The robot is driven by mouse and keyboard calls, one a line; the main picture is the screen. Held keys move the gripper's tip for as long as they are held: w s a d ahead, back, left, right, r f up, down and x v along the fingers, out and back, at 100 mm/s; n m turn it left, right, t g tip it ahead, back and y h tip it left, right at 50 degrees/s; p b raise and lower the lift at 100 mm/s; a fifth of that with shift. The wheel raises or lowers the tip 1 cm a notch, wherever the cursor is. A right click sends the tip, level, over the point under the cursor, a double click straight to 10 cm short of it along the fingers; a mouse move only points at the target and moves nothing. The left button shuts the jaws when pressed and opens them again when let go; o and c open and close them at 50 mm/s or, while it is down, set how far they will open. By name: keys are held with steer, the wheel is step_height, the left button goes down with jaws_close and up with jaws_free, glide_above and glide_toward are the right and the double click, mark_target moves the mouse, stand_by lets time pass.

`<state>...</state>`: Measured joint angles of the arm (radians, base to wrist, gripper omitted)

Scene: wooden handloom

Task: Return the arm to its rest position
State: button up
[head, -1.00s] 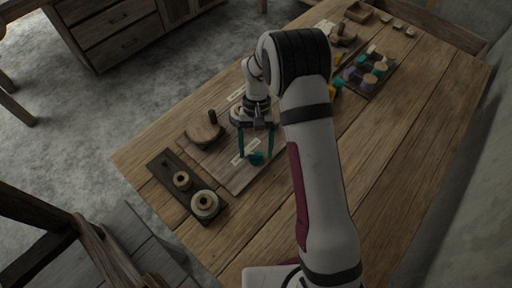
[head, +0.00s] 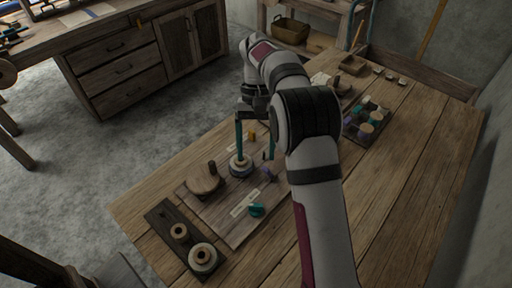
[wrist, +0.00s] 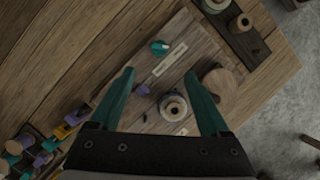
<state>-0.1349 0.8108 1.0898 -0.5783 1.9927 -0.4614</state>
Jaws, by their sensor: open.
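My gripper (head: 255,156) is open and empty above the wooden board (head: 222,222) on the table; its two teal fingers also show spread apart in the wrist view (wrist: 159,73). A pale round spool (head: 241,167) stands on the board below the fingers, and it shows between them in the wrist view (wrist: 173,108). A teal piece (head: 256,210) lies by a paper label on the board's near part, clear of my gripper. A small purple piece (head: 267,174) and a yellow piece (head: 252,136) are farther back, partly beside my arm.
A round wooden block with a peg (head: 203,184) stands on the board's left. A dark rack (head: 175,232) with two spools is at the near left. A tray of coloured spools (head: 366,125) is at the back right. The table's right side (head: 410,160) is clear.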

steer(key=s+d+r+m+t, duration=0.1)
steer(key=s+d+r, duration=0.1)
steer(key=s+r, duration=0.35)
steer(key=s+d+r+m+t, duration=0.1)
steer(key=s+r, duration=0.2)
steer(key=s, duration=0.5)
steer(key=s+d+f+m+t+y, duration=0.1)
steer(key=s+f, duration=0.3)
steer(key=s, duration=1.1)
steer(key=shift+s+m+t, duration=0.4)
steer(key=shift+m+t, duration=0.3)
steer(key=shift+m, duration=0.2)
steer(key=shift+f, duration=0.1)
